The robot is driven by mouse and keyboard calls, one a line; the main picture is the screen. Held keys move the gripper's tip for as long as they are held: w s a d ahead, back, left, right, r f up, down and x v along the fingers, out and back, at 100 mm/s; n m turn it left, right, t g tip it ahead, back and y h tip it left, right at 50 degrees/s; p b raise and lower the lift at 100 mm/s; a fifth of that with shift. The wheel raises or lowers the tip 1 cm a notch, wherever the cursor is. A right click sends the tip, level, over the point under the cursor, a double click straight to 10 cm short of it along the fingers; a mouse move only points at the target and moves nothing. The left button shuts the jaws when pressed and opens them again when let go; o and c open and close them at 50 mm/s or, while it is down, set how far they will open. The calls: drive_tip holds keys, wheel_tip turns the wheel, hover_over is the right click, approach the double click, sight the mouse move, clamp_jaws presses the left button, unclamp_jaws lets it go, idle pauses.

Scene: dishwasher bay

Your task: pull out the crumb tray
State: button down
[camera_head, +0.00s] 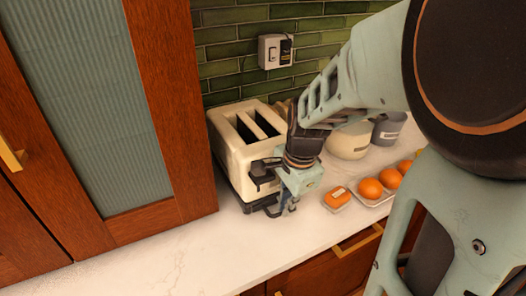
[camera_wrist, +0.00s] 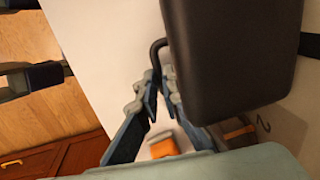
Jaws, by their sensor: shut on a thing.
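The cream two-slot toaster (camera_head: 234,150) stands on the counter beside the wooden cabinet. A dark lever (camera_head: 262,172) shows on its front end. The dark crumb tray (camera_head: 259,204) shows low at that end; how far it sticks out I cannot tell. My gripper (camera_head: 288,208) is low at the toaster's front end. In the wrist view its fingertips (camera_wrist: 160,82) are shut on the handle.
An orange block on a small dish (camera_head: 337,198) and oranges on a tray (camera_head: 370,188) lie to the right of my gripper. A cream pot (camera_head: 349,142) and grey canister (camera_head: 389,128) stand behind. The counter (camera_head: 190,248) in front is clear.

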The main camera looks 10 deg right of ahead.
drive_tip(key=c, duration=2.6)
unclamp_jaws()
drive_tip(key=shift+s, duration=0.1)
drive_tip(key=shift+c, duration=0.2)
drive_tip(key=o, duration=0.6)
drive_tip(key=shift+f, duration=0.1)
drive_tip(key=shift+c, duration=0.2)
